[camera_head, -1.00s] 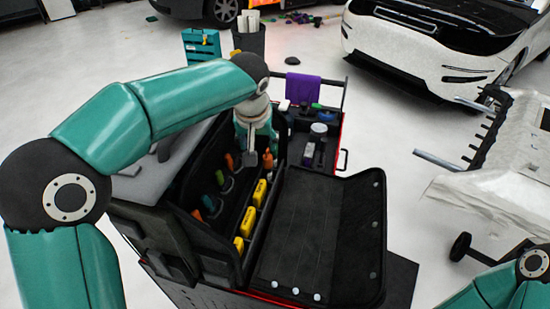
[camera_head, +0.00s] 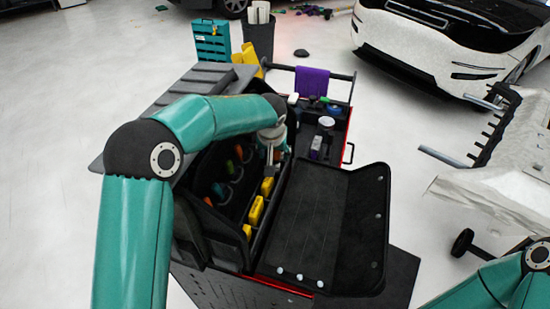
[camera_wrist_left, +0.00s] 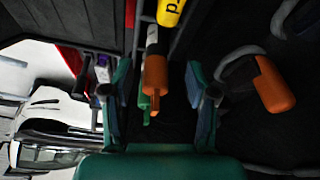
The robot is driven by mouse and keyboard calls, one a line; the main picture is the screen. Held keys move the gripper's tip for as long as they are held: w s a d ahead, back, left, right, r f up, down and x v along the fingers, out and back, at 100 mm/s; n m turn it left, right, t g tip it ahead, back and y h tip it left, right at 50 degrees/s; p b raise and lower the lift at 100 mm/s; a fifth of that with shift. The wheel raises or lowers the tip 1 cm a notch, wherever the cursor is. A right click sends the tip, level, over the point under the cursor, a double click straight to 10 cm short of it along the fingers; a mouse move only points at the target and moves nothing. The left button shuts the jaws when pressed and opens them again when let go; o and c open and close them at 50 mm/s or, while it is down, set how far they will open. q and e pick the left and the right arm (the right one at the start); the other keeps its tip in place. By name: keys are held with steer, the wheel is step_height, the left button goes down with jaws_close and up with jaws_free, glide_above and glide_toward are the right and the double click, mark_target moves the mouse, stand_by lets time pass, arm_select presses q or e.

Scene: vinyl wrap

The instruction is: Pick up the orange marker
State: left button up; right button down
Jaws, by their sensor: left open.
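In the left wrist view an orange marker (camera_wrist_left: 155,75) with a pale section above it lies between the fingers of my left gripper (camera_wrist_left: 157,88). A green item (camera_wrist_left: 144,102) shows beside and partly behind it. The fingers stand apart on both sides of the marker, with a gap visible. In the head view my left gripper (camera_head: 271,158) points down into the black open tool case, next to the yellow items; an orange bit (camera_head: 277,155) shows beside it. My right arm shows at the lower right, but its gripper is out of frame.
A second orange-handled item (camera_wrist_left: 272,85) with a grey loop is to the right in the wrist view. Several yellow items (camera_head: 257,211) line the case beside the open black flap (camera_head: 325,220). A purple cloth (camera_head: 312,82) hangs on the cart's rail.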

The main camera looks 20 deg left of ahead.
arm_select(q)
steer(key=shift+w+p+x, duration=0.2)
steer(key=shift+p+x, duration=0.35)
steer(key=shift+x, duration=1.3)
steer(key=shift+d, duration=0.1)
jaws_close()
steer(key=shift+r, duration=0.2)
steer(key=shift+r, duration=0.5)
step_height(320, 180, up, 16)
step_height(320, 180, up, 11)
steer(key=p, duration=0.4)
glide_above(275, 156)
steer(key=w, duration=0.1)
steer(key=shift+w+f, duration=0.15)
